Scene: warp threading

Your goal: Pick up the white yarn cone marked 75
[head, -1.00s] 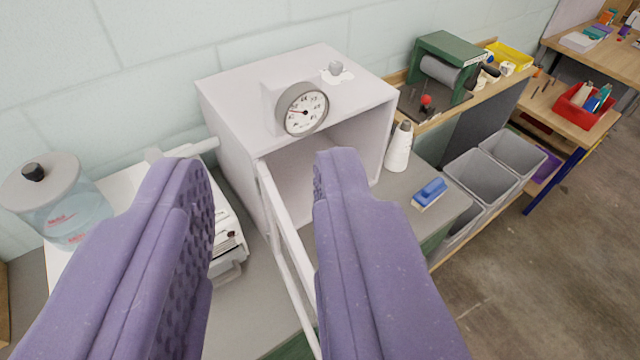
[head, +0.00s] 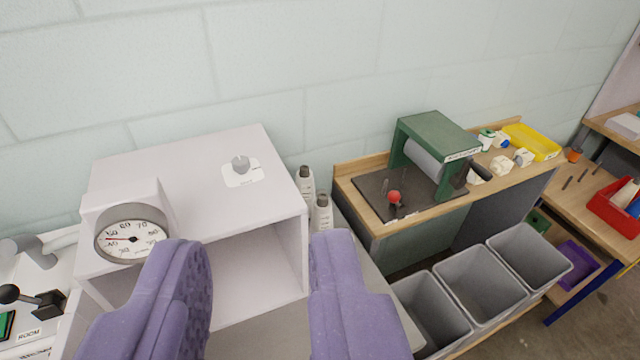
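My gripper (head: 260,250) has its two purple padded fingers wide apart, with nothing between them. It is in front of the open white cabinet. I cannot read the number 75 on anything. Small white pieces (head: 501,165) lie on the wooden bench at the right, another white piece (head: 523,157) beside them; they may be yarn cones, but I cannot tell which is marked 75. Two white bottle-like items with dark tops, one behind (head: 305,184) and one in front (head: 322,213), stand just right of the cabinet, partly hidden.
The white cabinet (head: 190,180) carries a round dial (head: 132,238). A green-framed roller machine (head: 435,150) stands on the bench, with a yellow tray (head: 532,142) farther right. Grey bins (head: 480,285) stand below. A red bin (head: 615,212) is on the far-right table.

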